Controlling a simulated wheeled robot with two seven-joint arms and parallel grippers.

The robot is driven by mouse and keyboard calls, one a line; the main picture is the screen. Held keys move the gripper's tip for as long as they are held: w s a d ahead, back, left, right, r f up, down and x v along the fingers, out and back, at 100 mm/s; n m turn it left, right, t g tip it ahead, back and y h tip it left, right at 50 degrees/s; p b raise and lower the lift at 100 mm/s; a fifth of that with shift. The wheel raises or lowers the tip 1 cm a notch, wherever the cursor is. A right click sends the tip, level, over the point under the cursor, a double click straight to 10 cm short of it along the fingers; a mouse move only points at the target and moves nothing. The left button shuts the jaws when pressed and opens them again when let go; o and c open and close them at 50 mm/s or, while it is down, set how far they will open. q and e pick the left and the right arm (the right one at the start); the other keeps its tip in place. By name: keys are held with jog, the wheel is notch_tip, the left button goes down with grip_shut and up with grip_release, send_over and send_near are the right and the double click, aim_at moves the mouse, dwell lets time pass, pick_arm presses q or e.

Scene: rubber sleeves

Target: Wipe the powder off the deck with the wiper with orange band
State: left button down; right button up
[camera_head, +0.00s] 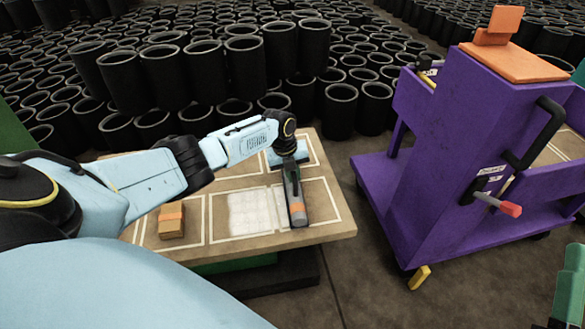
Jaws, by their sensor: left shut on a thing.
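The wiper with orange band (297,209) is a long dark grey tool with an orange stripe near its front end. It is over the right part of the deck (334,222), just right of the powder. My left gripper (291,165) reaches down from above and is shut on its far part; the fingertips are hard to make out. The powder (252,212) is a whitish patch inside an outlined rectangle near the deck's front middle. I cannot tell whether the wiper touches the deck. My right gripper does not clearly show; only a green arm part is at the lower right.
A brown block with an orange stripe (171,221) sits at the deck's left. A light blue item (276,159) lies behind the wiper. A purple cart (440,180) stands close on the right. Many black sleeves (165,75) stand behind the deck.

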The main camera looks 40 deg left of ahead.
aim_at(297, 186)
pick_arm(q)
jog(key=shift+s+d+r+p, duration=0.15)
jog(key=shift+s+d+p, duration=1.75)
jog(key=shift+p, duration=0.6)
jog(key=shift+s+d+p, duration=0.1)
jog(key=shift+d+p, duration=0.2)
jog(key=shift+d, duration=0.1)
